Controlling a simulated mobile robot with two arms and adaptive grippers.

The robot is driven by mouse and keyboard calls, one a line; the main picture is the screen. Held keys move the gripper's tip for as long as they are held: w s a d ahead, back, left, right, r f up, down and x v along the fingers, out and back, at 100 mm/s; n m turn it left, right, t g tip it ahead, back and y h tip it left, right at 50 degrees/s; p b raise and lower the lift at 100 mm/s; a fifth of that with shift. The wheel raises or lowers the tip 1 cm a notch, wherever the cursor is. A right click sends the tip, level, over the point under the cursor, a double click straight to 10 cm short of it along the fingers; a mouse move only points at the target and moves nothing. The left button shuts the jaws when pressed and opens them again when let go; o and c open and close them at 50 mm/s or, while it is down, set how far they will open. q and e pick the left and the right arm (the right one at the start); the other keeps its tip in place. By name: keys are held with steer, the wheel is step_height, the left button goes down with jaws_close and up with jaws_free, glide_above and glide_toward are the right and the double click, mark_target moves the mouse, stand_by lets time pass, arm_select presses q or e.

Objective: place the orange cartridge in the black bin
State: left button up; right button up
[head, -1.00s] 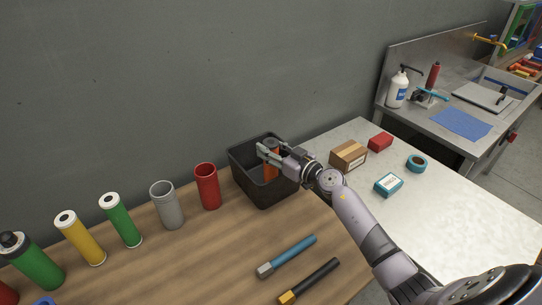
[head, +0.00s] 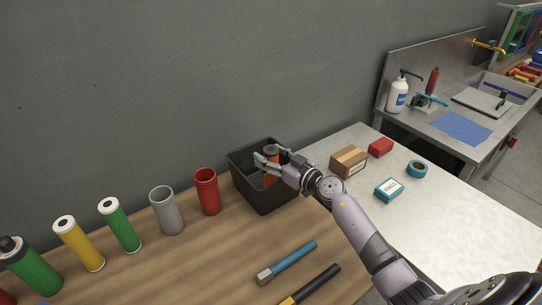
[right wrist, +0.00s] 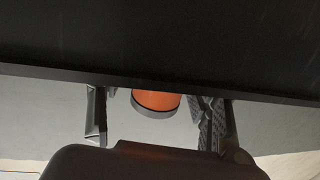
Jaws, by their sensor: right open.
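The orange cartridge (head: 271,173) stands roughly upright inside the black bin (head: 265,199), with its grey-rimmed end up; its lower part is hidden by the bin wall. In the right wrist view the cartridge (right wrist: 157,101) shows between the two fingers, with gaps on both sides. My right gripper (head: 263,158) is open at the top of the bin, its fingers around the cartridge's upper part. The dark bin wall (right wrist: 160,45) fills the top of the right wrist view. My left gripper is not in view.
A red cup (head: 206,192), a grey cup (head: 166,212) and green and yellow cylinders stand left of the bin. A blue-handled tool (head: 290,262) and a black-handled one lie in front. A cardboard box (head: 348,162) and small items sit on the white table to the right.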

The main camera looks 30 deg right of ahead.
steer(key=shift+r, duration=0.25)
steer(key=v, duration=1.2)
steer(key=shift+s+f, duration=0.1)
steer(key=shift+f, duration=0.1)
